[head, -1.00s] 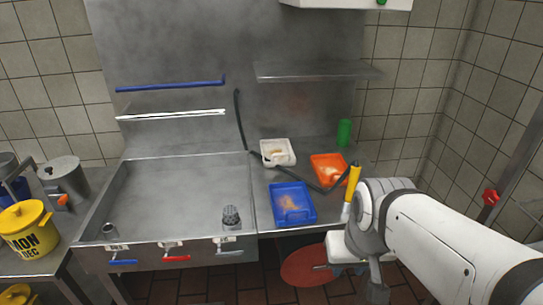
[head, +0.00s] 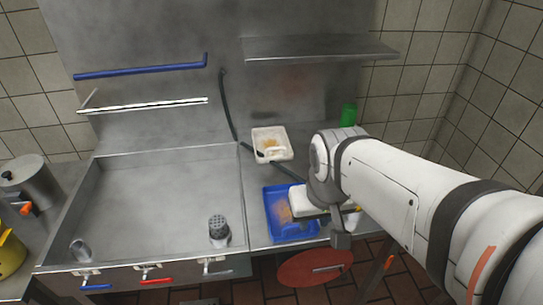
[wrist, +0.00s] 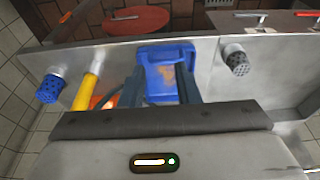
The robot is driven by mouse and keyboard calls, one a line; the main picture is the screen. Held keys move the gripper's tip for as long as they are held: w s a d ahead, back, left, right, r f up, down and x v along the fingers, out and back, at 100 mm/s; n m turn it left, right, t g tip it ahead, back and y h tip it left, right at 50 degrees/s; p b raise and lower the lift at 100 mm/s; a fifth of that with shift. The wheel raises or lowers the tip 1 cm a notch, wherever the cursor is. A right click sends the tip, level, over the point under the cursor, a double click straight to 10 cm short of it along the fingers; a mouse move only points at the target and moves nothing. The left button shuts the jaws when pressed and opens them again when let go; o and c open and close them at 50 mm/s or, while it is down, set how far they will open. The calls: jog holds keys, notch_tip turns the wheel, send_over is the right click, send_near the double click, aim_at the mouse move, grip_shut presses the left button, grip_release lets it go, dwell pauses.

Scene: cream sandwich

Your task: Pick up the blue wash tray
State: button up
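The blue wash tray (head: 272,222) lies on the steel counter right of the sink, with brownish stains in its bottom. In the head view my gripper (head: 304,203) is over the tray's right part and hides some of it. In the wrist view the tray (wrist: 153,52) shows between and beyond the two dark fingers of my gripper (wrist: 161,84). The fingers are apart, with nothing seen clamped between them. I cannot tell whether they touch the tray.
A white tray (head: 285,136) with a stained interior stands behind. A dark hose (head: 230,110) runs down the wall and across the counter. A perforated cup (head: 219,231) stands in the sink (head: 150,205). A yellow handle (wrist: 88,90) is near my gripper. A red round seat (head: 315,268) is below the counter.

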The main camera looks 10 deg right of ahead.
jog(key=w+a+f+g, duration=0.1)
jog(key=w+a+f, duration=0.25)
jog(key=w, duration=0.45)
jog(key=w+a+f+g, duration=0.2)
jog(key=w+a+f, duration=0.15)
jog(key=w, duration=0.55)
notch_tip(320, 180, down, 8)
jog(key=shift+r+p, duration=0.15)
jog(key=shift+p, duration=0.4)
jog(key=shift+c, duration=0.4)
grip_shut()
